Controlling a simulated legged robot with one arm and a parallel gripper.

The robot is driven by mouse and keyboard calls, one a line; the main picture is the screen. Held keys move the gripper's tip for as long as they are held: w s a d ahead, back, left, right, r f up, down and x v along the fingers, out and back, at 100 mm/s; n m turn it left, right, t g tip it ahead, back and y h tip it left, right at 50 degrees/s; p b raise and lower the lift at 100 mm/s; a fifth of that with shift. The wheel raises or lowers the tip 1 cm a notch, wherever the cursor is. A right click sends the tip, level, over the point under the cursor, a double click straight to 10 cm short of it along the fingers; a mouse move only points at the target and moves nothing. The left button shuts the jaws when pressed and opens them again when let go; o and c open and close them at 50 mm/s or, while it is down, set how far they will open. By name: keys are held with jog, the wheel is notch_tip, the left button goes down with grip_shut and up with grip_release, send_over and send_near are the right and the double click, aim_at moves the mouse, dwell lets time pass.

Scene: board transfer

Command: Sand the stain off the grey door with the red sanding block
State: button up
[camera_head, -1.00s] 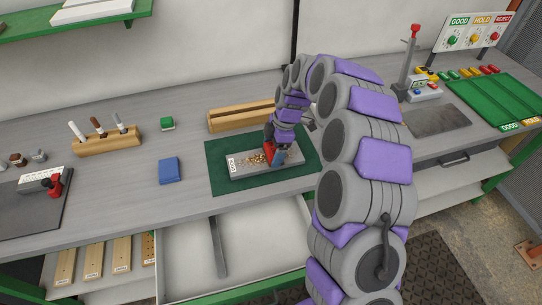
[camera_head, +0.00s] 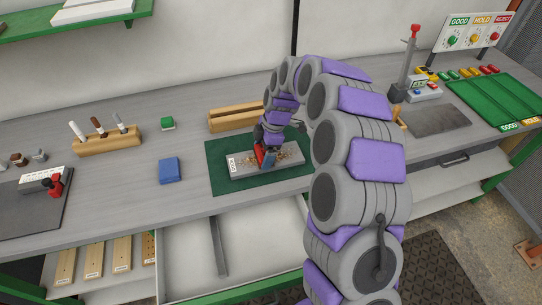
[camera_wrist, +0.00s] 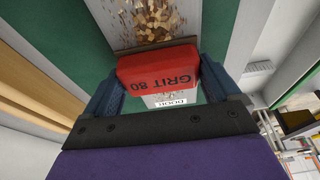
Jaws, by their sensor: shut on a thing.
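The grey door (camera_head: 245,171) is a flat board lying on a green mat (camera_head: 218,186) on the bench, with a label at its left end. A brown, speckled stain (camera_head: 289,154) shows along it right of my gripper, and also in the wrist view (camera_wrist: 145,22). My gripper (camera_head: 267,160) is over the left-middle of the door. Its blue fingers are shut on the red sanding block (camera_wrist: 158,68), marked GRIT 80, which also shows in the head view (camera_head: 259,154). The block is at the door's surface; its underside is hidden.
A wooden rail (camera_head: 232,118) lies behind the mat. An open drawer (camera_head: 180,262) is below the bench front. Bare bench surrounds the blue block.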

jog(key=shift+r+p, duration=0.95)
jog(key=shift+r, duration=2.5)
